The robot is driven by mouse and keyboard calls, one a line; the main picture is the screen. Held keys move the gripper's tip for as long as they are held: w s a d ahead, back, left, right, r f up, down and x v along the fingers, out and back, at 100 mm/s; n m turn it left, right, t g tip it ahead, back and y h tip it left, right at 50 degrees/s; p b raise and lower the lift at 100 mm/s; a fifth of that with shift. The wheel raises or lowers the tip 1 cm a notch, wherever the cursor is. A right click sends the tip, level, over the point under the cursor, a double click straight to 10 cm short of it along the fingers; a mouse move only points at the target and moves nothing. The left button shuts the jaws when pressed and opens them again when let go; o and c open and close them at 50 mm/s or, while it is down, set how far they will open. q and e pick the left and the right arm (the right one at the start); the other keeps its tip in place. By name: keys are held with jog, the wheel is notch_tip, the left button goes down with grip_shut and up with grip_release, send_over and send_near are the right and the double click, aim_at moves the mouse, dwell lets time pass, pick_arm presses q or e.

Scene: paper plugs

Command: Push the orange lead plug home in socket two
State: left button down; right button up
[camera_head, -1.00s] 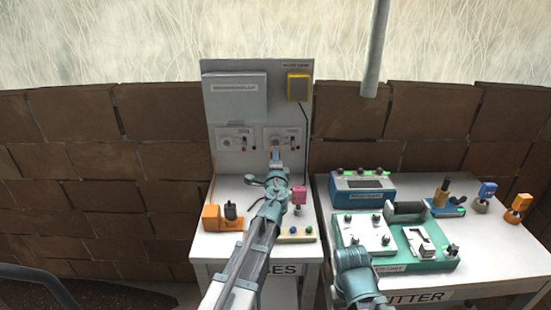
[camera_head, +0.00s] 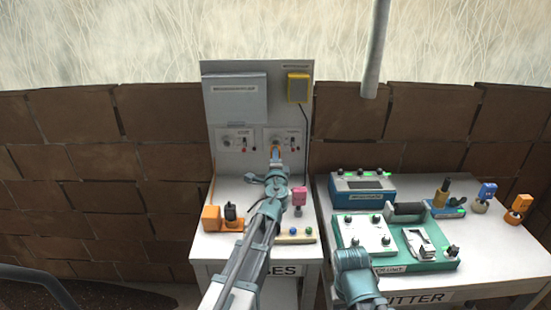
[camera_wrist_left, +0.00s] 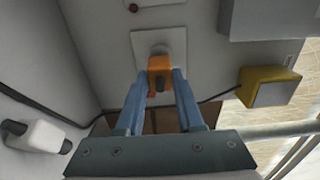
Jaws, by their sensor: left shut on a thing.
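The orange plug (camera_wrist_left: 158,64) is between the two blue fingers of my left gripper (camera_wrist_left: 159,82) in the left wrist view. The gripper is shut on it. The plug's front end meets the round socket on a pale square plate (camera_wrist_left: 139,45); how deep it sits cannot be told. In the head view my left gripper (camera_head: 276,157) reaches up to the right-hand socket plate (camera_head: 293,139) on the upright grey panel, with a bit of orange (camera_head: 276,146) at its tip. My right gripper's fingers are not in view.
A left-hand socket plate (camera_head: 237,140) is beside it. A yellow box (camera_head: 298,87) hangs above right with a dark cable. An orange block (camera_head: 211,217) and a pink part (camera_head: 299,195) stand on the bench below. A blue instrument (camera_head: 362,190) stands on the right table.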

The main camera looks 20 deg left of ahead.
pick_arm(q)
jog(key=shift+x, duration=1.3)
jog(key=shift+c, duration=2.3)
grip_release()
jog(key=shift+s, duration=0.2)
jog(key=shift+v, duration=2.65)
jog(key=shift+d, duration=0.1)
